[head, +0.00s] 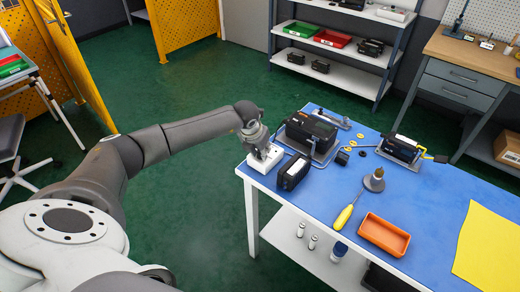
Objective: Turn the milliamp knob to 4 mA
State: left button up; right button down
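A small white box (258,167) stands at the left corner of the blue-topped table, with dark marks on its upper face. My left gripper (265,157) points down at the top of this box, and its fingers cover part of it. Whether the fingers touch or close on a knob cannot be made out. The milliamp knob itself and its scale cannot be distinguished; they may be hidden by the gripper. My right gripper is not in view.
Close by on the table (345,180) are a black device (312,132) on a stand and a dark handheld unit (293,172). Farther right are a yellow-handled screwdriver (344,216), an orange tray (384,234), another black device (400,148) and a yellow sheet (490,250).

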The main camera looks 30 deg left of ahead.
pick_arm(q)
jog(key=n+y+b, duration=0.1)
jog(key=n, duration=0.1)
jog(key=shift+d+n, duration=0.1)
jog(key=shift+n, duration=0.3)
jog(key=shift+w+n+g+y+b, duration=0.15)
jog(key=shift+n+y+b, duration=0.3)
jog(key=shift+n, duration=0.5)
jog(key=shift+s+n+g+y+b, duration=0.1)
jog(key=shift+n+g+y+b, duration=0.15)
jog(key=shift+n+b, duration=0.55)
jog(key=shift+n, duration=0.35)
jog(key=o, duration=1)
jog(key=shift+r, duration=0.15)
jog(key=v, duration=1.1)
jog(key=shift+d+r, duration=0.2)
jog(key=shift+r, duration=0.2)
jog(key=shift+d, duration=0.1)
